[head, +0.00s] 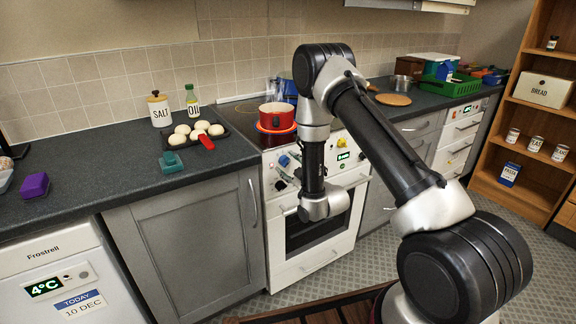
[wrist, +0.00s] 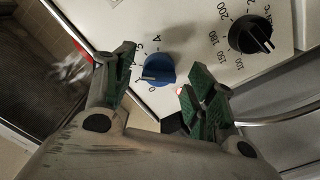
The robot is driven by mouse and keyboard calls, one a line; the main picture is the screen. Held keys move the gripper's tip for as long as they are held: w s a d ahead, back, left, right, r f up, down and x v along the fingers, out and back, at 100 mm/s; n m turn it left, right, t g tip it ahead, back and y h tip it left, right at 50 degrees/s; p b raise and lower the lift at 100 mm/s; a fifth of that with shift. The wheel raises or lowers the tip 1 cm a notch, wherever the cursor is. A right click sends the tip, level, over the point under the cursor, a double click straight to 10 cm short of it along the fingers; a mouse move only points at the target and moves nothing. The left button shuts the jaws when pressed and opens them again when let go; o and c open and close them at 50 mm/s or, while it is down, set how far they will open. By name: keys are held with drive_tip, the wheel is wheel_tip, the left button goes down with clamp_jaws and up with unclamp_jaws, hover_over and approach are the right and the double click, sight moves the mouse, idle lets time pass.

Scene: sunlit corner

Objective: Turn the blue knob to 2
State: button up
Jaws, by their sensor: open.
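The blue knob (wrist: 158,70) is on the white stove panel in the wrist view, and it also shows in the head view (head: 283,160). A white mark sits on its lower-left part. A 0 is printed below it and a 4 above it; I cannot read a 2. My gripper (wrist: 157,74) is open, with one green-padded finger on the left of the knob and the other on its lower right. There seem to be gaps between the fingers and the knob. In the head view my gripper (head: 286,178) is just in front of the stove panel.
A black knob (wrist: 250,34) with temperature numbers is right of the blue one, and an oven handle (wrist: 285,116) lies below it. A red pot (head: 277,116) stands on the glowing hob. A baking tray (head: 222,135) with dough balls is on the left counter.

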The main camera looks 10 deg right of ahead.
drive_tip(key=v, duration=1)
drive_tip(key=shift+s, duration=0.4)
drive_tip(key=shift+d, duration=0.1)
drive_tip(key=s+d+f+m+g+h, duration=0.1)
drive_tip(key=s+f+m+g+h, duration=0.1)
drive_tip(key=s+f+g, duration=0.45)
drive_tip(key=s+d+f+m+g+h, duration=0.1)
drive_tip(key=f+g, duration=0.2)
drive_tip(key=f, duration=0.6)
drive_tip(key=s+d+r+m+g+h, duration=0.1)
drive_tip(key=s+d+m+g, duration=0.1)
drive_tip(key=s+d+g, duration=0.15)
drive_tip(key=s+d+r+m, duration=0.2)
drive_tip(key=s+r, duration=0.5)
drive_tip(key=r, duration=0.7)
drive_tip(key=s+d+r+m+h, duration=0.1)
drive_tip(key=s+r, duration=0.6)
drive_tip(key=r, duration=0.7)
drive_tip(key=s+d+r+m, duration=0.2)
drive_tip(key=s+r, duration=0.5)
drive_tip(key=r, duration=0.7)
drive_tip(key=shift+s+d+m+h, duration=0.3)
drive_tip(key=shift+s+m, duration=0.05)
drive_tip(key=shift+m, duration=0.45)
